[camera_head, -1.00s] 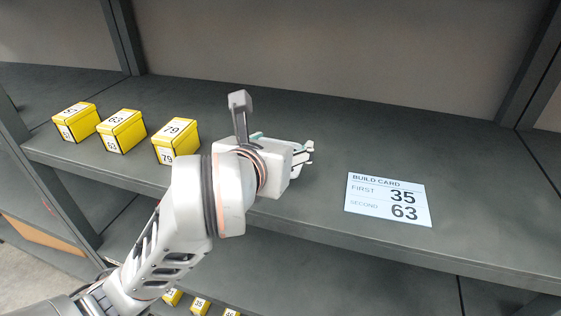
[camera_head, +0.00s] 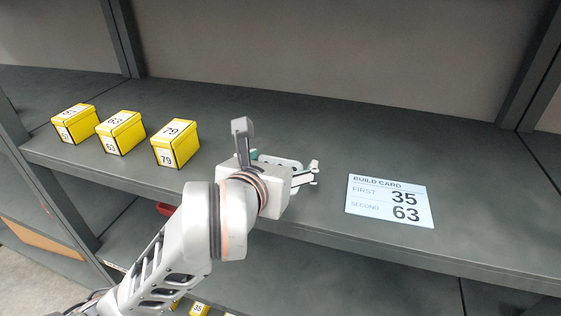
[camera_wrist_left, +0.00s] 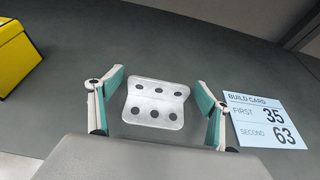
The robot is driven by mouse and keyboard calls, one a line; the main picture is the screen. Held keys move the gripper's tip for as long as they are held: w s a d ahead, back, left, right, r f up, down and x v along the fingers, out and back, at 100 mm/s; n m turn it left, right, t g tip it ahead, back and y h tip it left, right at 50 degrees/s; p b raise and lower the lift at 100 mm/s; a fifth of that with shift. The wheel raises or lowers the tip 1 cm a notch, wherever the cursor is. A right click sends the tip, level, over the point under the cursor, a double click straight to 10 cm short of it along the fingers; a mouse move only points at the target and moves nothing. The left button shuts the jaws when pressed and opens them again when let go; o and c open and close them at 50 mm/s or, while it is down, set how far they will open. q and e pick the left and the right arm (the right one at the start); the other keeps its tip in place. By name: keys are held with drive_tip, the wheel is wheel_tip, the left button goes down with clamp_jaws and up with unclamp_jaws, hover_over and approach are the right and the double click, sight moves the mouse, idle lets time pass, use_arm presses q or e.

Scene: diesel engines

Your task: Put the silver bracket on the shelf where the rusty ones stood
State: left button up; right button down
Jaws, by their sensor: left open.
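The silver bracket (camera_wrist_left: 156,103) lies on the grey shelf (camera_head: 310,130) in the left wrist view. It is a bent plate with several dark holes. My left gripper (camera_wrist_left: 157,112) is open, with one green-padded finger on each side of the bracket and a gap to each. In the head view my left gripper (camera_head: 312,173) is over the front part of the shelf, and a piece of the bracket (camera_head: 283,162) shows behind it. No rusty brackets are in view. My right gripper is not in view.
Yellow boxes numbered 63 (camera_head: 121,132) and 79 (camera_head: 175,144) and a third yellow box (camera_head: 75,123) stand at the left of the shelf. A build card (camera_head: 389,201) reading 35 and 63 lies right of the gripper. The shelf behind is clear.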

use_arm(q)
drive_tip(key=shift+r, duration=0.1)
drive_tip(key=shift+s+r, duration=0.1)
drive_tip(key=shift+r, duration=0.05)
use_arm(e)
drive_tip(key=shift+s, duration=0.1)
use_arm(q)
drive_tip(key=p+v, duration=0.1)
drive_tip(key=v, duration=0.5)
drive_tip(key=shift+s+r+p, duration=0.1)
drive_tip(key=shift+p, duration=0.3)
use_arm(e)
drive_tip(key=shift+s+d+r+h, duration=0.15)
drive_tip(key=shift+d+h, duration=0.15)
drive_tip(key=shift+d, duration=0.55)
use_arm(q)
drive_tip(key=shift+s+a+r, duration=0.1)
drive_tip(key=shift+s, duration=0.15)
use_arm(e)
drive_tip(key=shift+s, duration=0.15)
use_arm(q)
drive_tip(key=shift+s+a, duration=0.1)
drive_tip(key=shift+s, duration=0.15)
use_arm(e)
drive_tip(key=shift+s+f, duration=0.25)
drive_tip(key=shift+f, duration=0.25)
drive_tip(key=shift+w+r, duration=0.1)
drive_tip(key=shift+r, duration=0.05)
